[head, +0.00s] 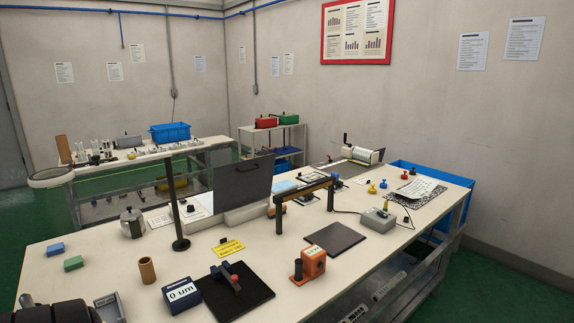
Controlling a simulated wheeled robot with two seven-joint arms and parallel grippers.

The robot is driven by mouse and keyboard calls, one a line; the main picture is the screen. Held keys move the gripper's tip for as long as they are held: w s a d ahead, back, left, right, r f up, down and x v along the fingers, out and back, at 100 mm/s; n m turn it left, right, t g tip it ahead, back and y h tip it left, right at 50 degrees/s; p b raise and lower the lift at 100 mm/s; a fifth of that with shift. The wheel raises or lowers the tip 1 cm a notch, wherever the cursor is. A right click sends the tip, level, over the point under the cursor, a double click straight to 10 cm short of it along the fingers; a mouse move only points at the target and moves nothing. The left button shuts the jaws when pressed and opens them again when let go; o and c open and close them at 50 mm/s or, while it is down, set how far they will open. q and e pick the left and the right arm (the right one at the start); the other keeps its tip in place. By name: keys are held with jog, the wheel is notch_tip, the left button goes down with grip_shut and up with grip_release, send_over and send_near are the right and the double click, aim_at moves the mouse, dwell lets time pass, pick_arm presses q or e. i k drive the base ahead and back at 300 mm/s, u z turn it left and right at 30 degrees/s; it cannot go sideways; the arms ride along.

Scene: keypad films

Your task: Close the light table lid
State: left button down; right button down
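The light table is a low white box (246,216) on the bench, left of the black gantry frame. Its lid (242,184) is a dark grey panel with a small dark handle near its top. The lid stands raised, close to upright, at the box. A black post with a round base (180,244) stands just left of it. Neither gripper's fingers show; dark rounded parts at the bottom left corner seem to be my own arm.
A yellow label (229,248), a black pad (231,293) with a red-handled tool, a display block (181,295) and an orange device (313,263) stand in front. The black gantry (305,193) is close on the right.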

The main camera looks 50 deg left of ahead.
aim_at(239, 184)
jog(key=i, duration=2.35)
jog(key=u, duration=2.9)
